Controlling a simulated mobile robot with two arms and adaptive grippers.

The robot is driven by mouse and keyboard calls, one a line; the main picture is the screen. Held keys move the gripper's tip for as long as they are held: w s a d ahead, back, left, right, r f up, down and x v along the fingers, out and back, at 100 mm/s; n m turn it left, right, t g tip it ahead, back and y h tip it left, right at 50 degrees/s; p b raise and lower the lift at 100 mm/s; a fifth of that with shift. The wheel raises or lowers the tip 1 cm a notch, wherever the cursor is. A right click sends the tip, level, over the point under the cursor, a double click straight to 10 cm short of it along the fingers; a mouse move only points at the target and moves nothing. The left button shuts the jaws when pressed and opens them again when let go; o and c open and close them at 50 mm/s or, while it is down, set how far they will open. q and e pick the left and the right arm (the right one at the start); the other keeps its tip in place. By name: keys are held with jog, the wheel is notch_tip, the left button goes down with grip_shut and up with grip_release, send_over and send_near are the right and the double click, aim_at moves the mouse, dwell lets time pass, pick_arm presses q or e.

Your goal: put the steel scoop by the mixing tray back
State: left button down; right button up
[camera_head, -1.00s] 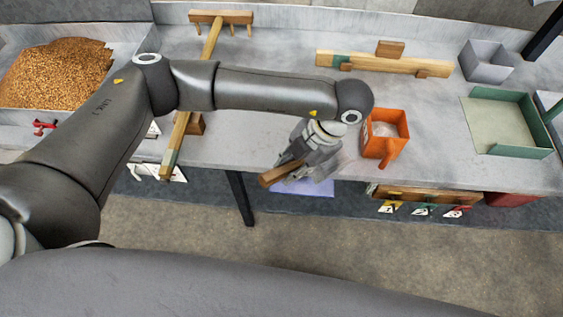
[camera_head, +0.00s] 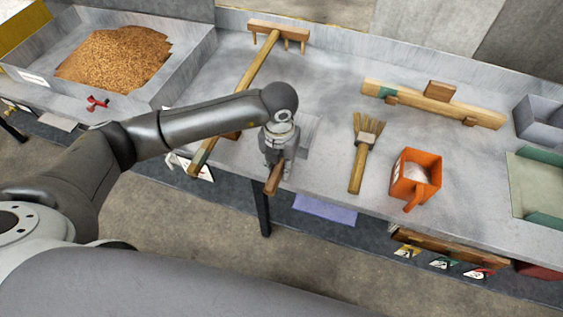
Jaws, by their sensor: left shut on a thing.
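My left gripper (camera_head: 277,166) is shut on a wooden handle (camera_head: 273,181) at the front edge of the bench. A flat grey metal piece (camera_head: 311,128) shows just behind the gripper; it looks like the pan of the steel scoop, largely hidden by the gripper. I cannot tell whether it touches the bench. A large grey tray (camera_head: 190,68) with a heap of brown grain (camera_head: 115,58) stands at the far left. My right gripper is out of view.
A long wooden rake (camera_head: 250,72) lies left of the gripper. A brush (camera_head: 358,168) and an orange container (camera_head: 429,160) with pale contents lie to its right. A wooden bar (camera_head: 461,108), a grey bin (camera_head: 540,117) and a green-walled tray (camera_head: 522,188) are farther right. Bare bench lies behind the gripper.

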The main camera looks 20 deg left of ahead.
pick_arm(q)
notch_tip(320, 180, down, 8)
jog(key=b, duration=0.5)
jog(key=shift+s+f+b, duration=0.1)
jog(key=shift+f+b, duration=0.25)
jog(key=shift+b, duration=0.15)
dwell(0.7)
jog(key=c, duration=1.1)
grip_release()
jog(key=shift+c, duration=0.2)
jog(key=shift+r, duration=0.15)
notch_tip(320, 180, up, 12)
jog(key=shift+s+f, duration=0.1)
